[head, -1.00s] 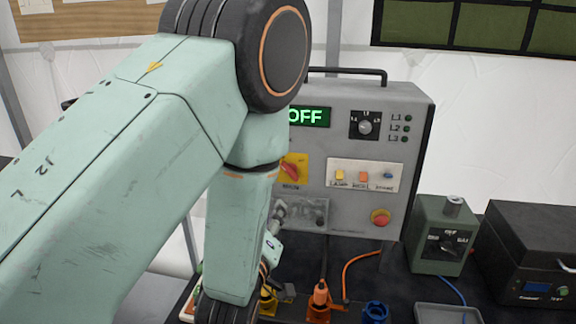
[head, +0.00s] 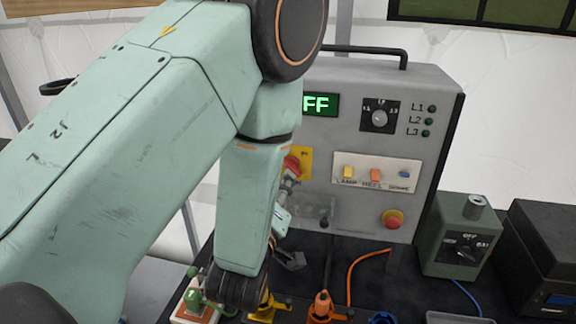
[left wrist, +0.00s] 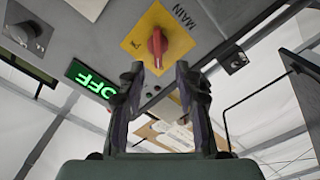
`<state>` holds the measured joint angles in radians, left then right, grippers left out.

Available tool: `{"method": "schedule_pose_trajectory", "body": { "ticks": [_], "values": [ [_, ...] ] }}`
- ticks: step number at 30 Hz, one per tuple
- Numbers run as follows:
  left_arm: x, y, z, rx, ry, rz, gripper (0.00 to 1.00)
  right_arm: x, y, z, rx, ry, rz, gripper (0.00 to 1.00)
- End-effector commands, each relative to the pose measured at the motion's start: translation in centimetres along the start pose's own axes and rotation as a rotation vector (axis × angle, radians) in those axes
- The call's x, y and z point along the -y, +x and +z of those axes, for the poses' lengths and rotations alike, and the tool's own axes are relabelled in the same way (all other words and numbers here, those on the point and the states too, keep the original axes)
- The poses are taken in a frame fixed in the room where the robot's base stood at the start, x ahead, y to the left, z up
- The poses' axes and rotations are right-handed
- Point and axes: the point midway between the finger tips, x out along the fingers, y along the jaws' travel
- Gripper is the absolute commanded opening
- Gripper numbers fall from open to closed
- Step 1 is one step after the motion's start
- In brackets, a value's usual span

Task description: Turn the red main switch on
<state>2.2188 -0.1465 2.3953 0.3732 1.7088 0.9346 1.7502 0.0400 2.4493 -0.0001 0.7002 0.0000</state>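The red main switch (head: 291,165) is on a yellow plate (head: 305,158) on the front of the grey control box (head: 335,75). My left forearm hides part of the plate. My left gripper (head: 290,182) is close in front of the switch. In the left wrist view the red switch handle (left wrist: 157,45) stands on its plate marked MAIN. The two fingertips of my left gripper (left wrist: 158,76) are apart, one on each side of the handle's near end. I cannot tell whether they touch it. The green display (left wrist: 92,79) reads OFF. My right gripper is not in view.
The box also has a dial (head: 379,116), small coloured switches (head: 375,174) and a red push button (head: 392,218). A green device (head: 460,240) and a black case (head: 545,260) stand to its right. Orange and yellow connectors and cable (head: 322,303) lie on the table below.

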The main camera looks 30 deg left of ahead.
Motion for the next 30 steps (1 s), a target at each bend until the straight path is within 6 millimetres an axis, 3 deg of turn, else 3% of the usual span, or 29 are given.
{"method": "schedule_pose_trajectory", "body": {
  "ticks": [15, 26, 30],
  "values": [
    [-0.1, 6.5, -0.1, 0.0, -0.001, 0.0, 0.34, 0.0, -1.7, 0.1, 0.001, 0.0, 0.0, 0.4],
    [0.0, 7.3, 0.0, 0.0, 0.001, 0.0, 0.34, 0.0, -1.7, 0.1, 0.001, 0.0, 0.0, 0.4],
    [0.0, 7.3, 0.0, 0.0, 0.001, 0.0, 0.23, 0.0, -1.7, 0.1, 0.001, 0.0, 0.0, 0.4]
  ]
}}
